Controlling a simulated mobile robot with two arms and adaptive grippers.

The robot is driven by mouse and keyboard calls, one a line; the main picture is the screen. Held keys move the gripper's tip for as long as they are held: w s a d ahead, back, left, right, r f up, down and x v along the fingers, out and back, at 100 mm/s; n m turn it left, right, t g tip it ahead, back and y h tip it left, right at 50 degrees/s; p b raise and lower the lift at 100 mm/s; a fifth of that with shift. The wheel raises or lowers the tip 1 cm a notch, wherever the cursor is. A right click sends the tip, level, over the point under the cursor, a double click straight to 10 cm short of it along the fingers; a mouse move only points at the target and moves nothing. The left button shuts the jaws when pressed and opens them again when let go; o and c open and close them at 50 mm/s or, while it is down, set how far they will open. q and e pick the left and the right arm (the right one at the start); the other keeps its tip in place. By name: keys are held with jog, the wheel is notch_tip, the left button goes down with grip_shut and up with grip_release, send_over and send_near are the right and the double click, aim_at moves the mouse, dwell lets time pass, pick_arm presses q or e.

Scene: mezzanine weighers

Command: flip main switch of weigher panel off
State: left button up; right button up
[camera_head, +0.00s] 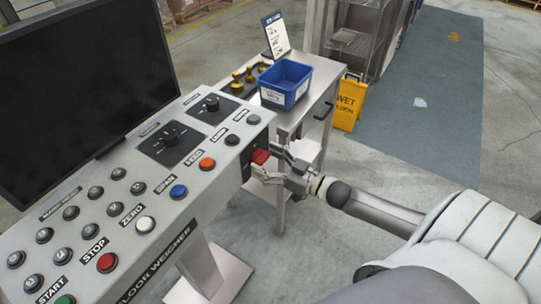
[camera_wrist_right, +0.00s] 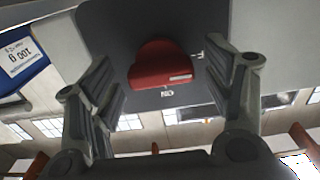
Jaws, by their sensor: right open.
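The weigher panel (camera_head: 222,132) is a light grey console with a sloped top of buttons and knobs. Its main switch is a red knob (camera_head: 261,157) on a dark plate at the panel's right end. In the right wrist view the red switch (camera_wrist_right: 160,65) sits on its dark plate (camera_wrist_right: 207,17), with white marks beside and below it; the lower one seems to read ON. My right gripper (camera_head: 268,166) is open, with its fingers on either side of the switch. In the wrist view gaps show between the fingers (camera_wrist_right: 168,88) and the switch. My left gripper is not in view.
A black monitor (camera_head: 85,75) stands at the left. Behind the panel a steel table (camera_head: 313,107) holds a blue bin (camera_head: 286,82), several brass weights (camera_head: 238,80) and a small sign (camera_head: 276,34). A yellow wet-floor sign (camera_head: 348,103) stands beyond. Open floor lies at the right.

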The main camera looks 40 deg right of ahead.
jog(key=v, duration=1.2)
dwell(0.4)
